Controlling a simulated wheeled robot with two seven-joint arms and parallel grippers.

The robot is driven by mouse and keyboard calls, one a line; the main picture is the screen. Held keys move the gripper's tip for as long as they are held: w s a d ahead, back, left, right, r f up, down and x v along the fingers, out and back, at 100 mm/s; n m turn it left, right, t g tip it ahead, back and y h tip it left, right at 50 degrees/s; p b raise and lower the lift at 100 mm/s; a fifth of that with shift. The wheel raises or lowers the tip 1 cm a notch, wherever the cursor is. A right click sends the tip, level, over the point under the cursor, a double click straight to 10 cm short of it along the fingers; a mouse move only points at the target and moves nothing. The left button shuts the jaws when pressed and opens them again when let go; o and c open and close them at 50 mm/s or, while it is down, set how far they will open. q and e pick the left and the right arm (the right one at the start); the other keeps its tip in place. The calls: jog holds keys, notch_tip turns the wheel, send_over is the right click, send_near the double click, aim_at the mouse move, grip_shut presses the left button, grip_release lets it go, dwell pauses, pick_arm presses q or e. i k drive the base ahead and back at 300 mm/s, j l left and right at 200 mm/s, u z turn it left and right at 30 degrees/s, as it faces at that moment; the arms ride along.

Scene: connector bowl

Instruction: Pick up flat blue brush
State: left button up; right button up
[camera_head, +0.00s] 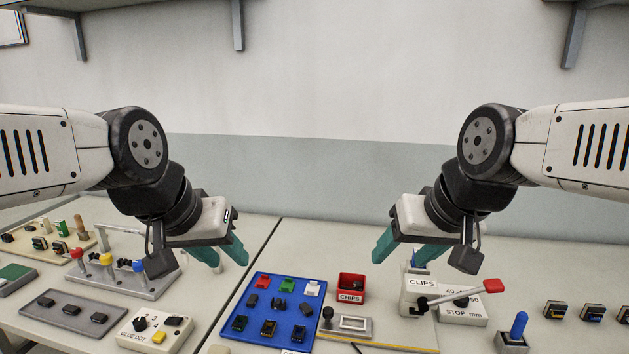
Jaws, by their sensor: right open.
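I cannot pick out a flat blue brush for certain. An upright blue handle (518,325) on a grey base stands at the front right; I cannot tell whether it belongs to a brush. My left gripper (229,265) hangs over the bench behind the blue tray, its teal fingers apart and nothing visible between them. My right gripper (397,265) hangs behind the red chips bin, its teal fingers apart and empty. Neither gripper touches the blue handle; the right one is to its left and farther back.
A blue tray (254,324) of connectors lies at centre. A red chips bin (351,287) and a clips press (419,284) with a red lever stand right of it. A glue-dot box (152,331) and a grey fixture (128,280) are at left. Small connectors lie at far right.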

aim_at(515, 337)
jog(key=k+l+z, duration=0.1)
jog(key=z, duration=0.35)
jog(key=l+z, duration=0.1)
jog(key=z, duration=0.35)
jog(key=k+l+z, duration=0.1)
jog(key=z, duration=0.4)
